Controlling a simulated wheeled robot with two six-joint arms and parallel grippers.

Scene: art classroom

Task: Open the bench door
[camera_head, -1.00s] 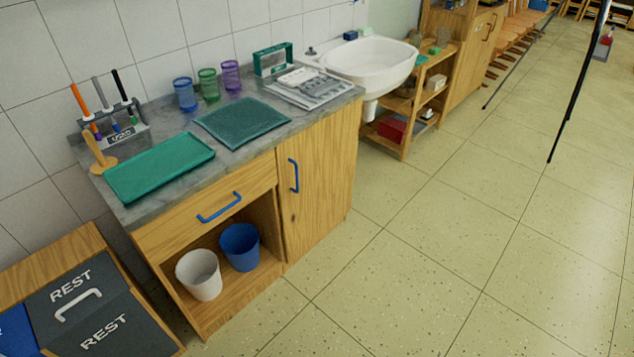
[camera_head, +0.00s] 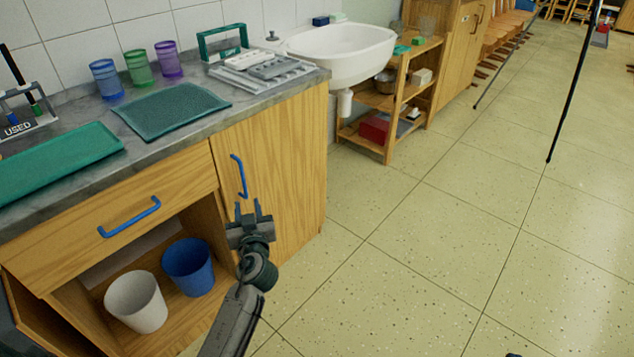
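The bench door (camera_head: 283,165) is the light wooden panel on the right of the bench front, and it is shut. Its blue vertical handle (camera_head: 238,176) is near the door's left edge. My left gripper (camera_head: 248,204) is in front of the door, with its fingers pointing up beside the lower end of the handle. The two fingers are apart with nothing seen between them. I cannot tell how far the fingertips are from the door.
A drawer with a blue handle (camera_head: 129,218) is left of the door. Below it, an open shelf holds a white bucket (camera_head: 137,303) and a blue bucket (camera_head: 188,267). A sink (camera_head: 342,52) stands beyond the bench. The tiled floor to the right (camera_head: 420,260) is clear.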

